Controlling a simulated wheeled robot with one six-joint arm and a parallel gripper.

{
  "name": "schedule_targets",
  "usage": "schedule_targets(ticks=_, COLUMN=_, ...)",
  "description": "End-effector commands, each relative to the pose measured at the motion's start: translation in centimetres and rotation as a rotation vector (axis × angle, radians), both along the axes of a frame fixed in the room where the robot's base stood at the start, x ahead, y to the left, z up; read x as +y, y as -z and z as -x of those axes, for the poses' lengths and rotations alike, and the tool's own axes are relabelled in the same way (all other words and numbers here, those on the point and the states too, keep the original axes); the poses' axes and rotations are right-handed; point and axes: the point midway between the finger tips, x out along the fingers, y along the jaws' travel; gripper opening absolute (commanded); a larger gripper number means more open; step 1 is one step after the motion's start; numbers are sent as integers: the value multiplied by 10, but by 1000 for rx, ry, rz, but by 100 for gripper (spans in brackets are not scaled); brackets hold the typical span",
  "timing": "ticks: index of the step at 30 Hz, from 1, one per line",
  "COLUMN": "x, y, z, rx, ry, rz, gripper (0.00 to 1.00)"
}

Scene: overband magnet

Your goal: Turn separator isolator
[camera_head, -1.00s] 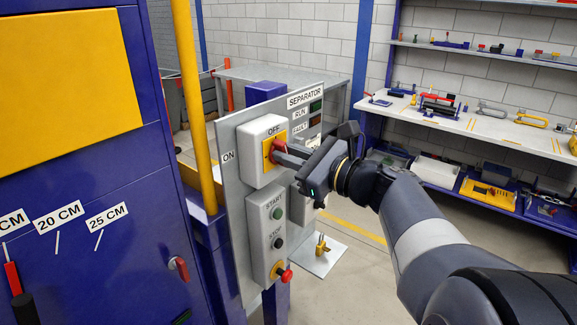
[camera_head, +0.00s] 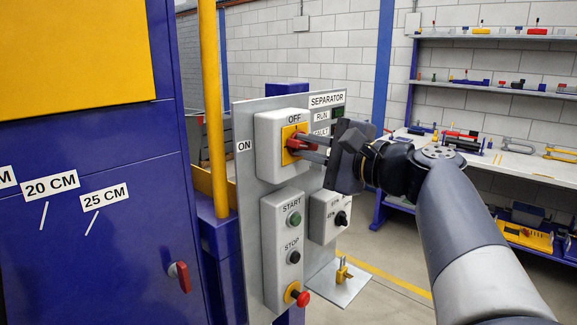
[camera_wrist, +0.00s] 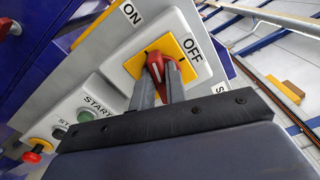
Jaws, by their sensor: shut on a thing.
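The separator isolator is a grey box (camera_head: 266,165) with a yellow plate (camera_head: 287,135) and a red handle (camera_head: 299,144). It is on the grey panel under the SEPARATOR label, with OFF above the plate and ON to the left. My gripper (camera_head: 312,148) comes from the right and is shut on the red handle. In the wrist view, the two fingers (camera_wrist: 160,85) sit on either side of the red handle (camera_wrist: 154,67). In that view the handle's pointed end is toward the top of the plate, between the ON and OFF labels. The fingers partly hide the handle.
Below the isolator is a box with a green START button (camera_head: 295,218), a black STOP button (camera_head: 294,257) and a red knob (camera_head: 303,297). A smaller box with a black switch (camera_head: 341,218) is to the right. A yellow post (camera_head: 213,110) and blue cabinet stand left.

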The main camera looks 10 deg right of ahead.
Motion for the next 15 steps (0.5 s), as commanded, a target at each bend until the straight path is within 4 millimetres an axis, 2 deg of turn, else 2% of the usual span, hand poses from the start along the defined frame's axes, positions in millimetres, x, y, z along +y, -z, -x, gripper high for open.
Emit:
schedule_targets(ticks=1, x=0, y=6, z=0, rx=-23, ry=-1, rz=31, gripper=0)
schedule_targets(ticks=15, x=0, y=4, z=0, rx=-163, ry=-1, rz=225, gripper=0)
